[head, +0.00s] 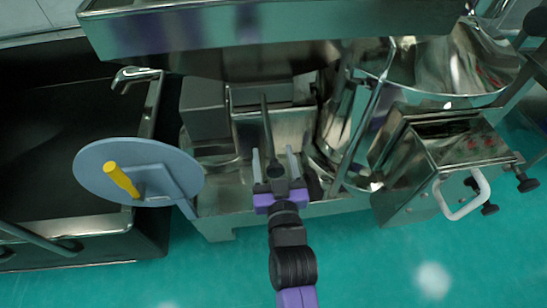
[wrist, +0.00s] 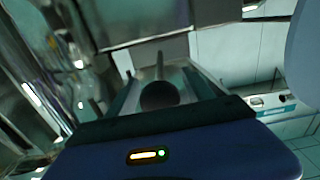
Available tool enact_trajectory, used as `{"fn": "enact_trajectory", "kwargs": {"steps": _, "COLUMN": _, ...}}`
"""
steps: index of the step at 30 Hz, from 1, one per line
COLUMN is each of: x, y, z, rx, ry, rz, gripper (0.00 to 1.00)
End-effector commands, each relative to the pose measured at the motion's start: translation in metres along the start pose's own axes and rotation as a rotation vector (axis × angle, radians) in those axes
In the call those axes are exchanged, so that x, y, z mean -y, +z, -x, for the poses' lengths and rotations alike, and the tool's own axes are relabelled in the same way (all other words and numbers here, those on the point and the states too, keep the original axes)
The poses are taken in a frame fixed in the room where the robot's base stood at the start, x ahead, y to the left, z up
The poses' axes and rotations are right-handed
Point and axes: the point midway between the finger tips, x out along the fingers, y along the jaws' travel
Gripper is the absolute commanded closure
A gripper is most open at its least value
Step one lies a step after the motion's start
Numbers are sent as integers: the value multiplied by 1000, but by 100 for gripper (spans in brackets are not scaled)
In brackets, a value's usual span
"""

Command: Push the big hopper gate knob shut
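The big hopper gate knob is a dark round ball (wrist: 160,96) on a thin rod. In the wrist view it sits between my fingers, close to the palm, and the rod runs away from me. In the head view the dark rod (head: 267,125) rises from my gripper (head: 274,163) toward the steel hopper (head: 270,60). My gripper is open, with a finger on each side of the knob and gaps showing beside it. Whether the palm touches the knob I cannot tell.
A blue-grey disc with a yellow handle (head: 122,181) stands left of my gripper. A dark steel-rimmed bin (head: 75,255) is at the far left. A steel box with a white handle (head: 463,197) is at right. Green floor is clear in front.

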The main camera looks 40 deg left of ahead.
Motion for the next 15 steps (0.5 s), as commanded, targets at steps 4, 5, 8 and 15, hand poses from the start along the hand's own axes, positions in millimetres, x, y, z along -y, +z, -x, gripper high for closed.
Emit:
{"fn": "enact_trajectory", "kwargs": {"steps": 4, "x": 0, "y": 0, "z": 1, "rx": 0, "ry": 0, "rz": 0, "gripper": 40}}
{"fn": "enact_trajectory", "kwargs": {"steps": 5, "x": 0, "y": 0, "z": 1, "rx": 0, "ry": 0, "rz": 0, "gripper": 40}}
{"fn": "enact_trajectory", "kwargs": {"steps": 8, "x": 0, "y": 1, "z": 2, "rx": 1, "ry": 0, "rz": 0, "gripper": 40}}
{"fn": "enact_trajectory", "kwargs": {"steps": 15, "x": 0, "y": 2, "z": 27, "rx": 2, "ry": 0, "rz": -2, "gripper": 40}}
